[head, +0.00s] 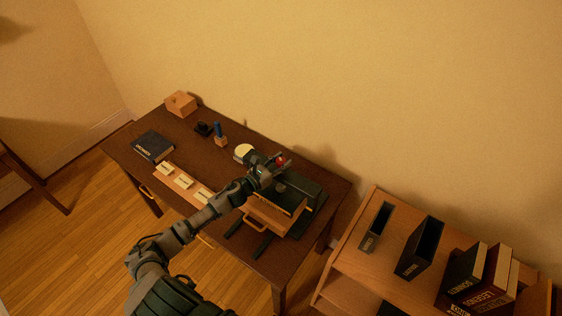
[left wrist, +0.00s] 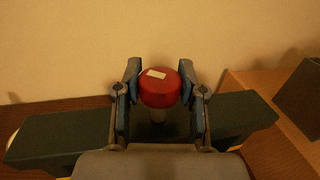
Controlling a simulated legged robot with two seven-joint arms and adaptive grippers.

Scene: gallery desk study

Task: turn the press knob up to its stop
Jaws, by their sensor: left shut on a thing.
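The press knob (left wrist: 158,88) is a red round knob with a pale rectangular mark on top, on a light post in the left wrist view. In the head view the knob (head: 280,161) shows as a small red spot. My left gripper (left wrist: 160,92) has one finger on each side of the knob and is shut on it. The dark green press body (left wrist: 60,136) spans the lower part of the left wrist view. In the head view my left gripper (head: 276,167) is over the press, hiding part of it. My right gripper is not in view.
The dark desk (head: 135,131) also holds a dark book (head: 153,145), a wooden box (head: 181,103), a pen holder (head: 220,139) and pale cards (head: 184,181). A wooden shelf (head: 345,257) with black holders (head: 420,246) and books (head: 466,271) stands at right. The wall is behind.

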